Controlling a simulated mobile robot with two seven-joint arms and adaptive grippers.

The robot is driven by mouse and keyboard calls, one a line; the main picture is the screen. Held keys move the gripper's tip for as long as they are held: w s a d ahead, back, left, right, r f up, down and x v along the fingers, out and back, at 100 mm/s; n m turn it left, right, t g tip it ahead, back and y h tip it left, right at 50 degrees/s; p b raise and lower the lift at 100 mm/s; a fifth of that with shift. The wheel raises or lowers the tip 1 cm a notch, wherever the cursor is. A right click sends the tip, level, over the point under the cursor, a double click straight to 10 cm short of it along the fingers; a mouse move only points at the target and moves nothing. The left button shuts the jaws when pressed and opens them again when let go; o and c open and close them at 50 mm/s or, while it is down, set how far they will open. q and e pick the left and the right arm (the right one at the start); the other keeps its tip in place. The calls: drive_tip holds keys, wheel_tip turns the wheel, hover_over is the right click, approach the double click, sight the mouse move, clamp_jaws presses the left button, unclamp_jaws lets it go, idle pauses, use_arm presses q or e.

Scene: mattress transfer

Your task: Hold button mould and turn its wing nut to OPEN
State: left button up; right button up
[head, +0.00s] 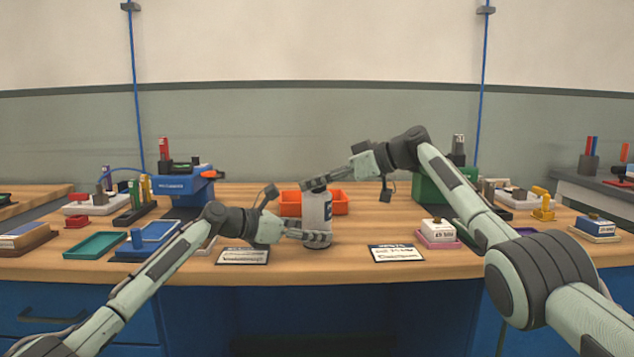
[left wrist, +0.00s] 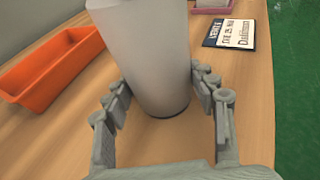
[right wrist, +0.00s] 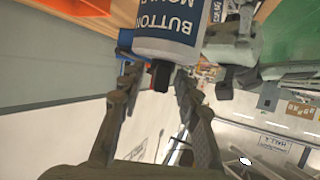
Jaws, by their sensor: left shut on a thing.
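The button mould (head: 317,208) is a pale grey-white upright cylinder with a dark blue label, standing on the wooden bench. It fills the top middle of the left wrist view (left wrist: 150,60). My left gripper (head: 317,238) is shut on its lower part, one finger on each side. In the right wrist view its label (right wrist: 170,20) reads "BUTTON MOULD". A small dark wing nut (right wrist: 160,76) with a reddish part sticks out of its end. My right gripper (right wrist: 158,85) is at the mould's top, its fingers apart on either side of the nut, with gaps visible.
Orange bins (head: 290,203) stand just behind the mould. Label cards lie at its left (head: 243,256) and right (head: 396,253). A pink tray with a white block (head: 437,234) is further right.

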drive_tip(key=shift+d+r, duration=0.1)
drive_tip(key=v, duration=1.1)
drive_tip(key=shift+s+d, duration=0.2)
drive_tip(key=shift+d, duration=0.15)
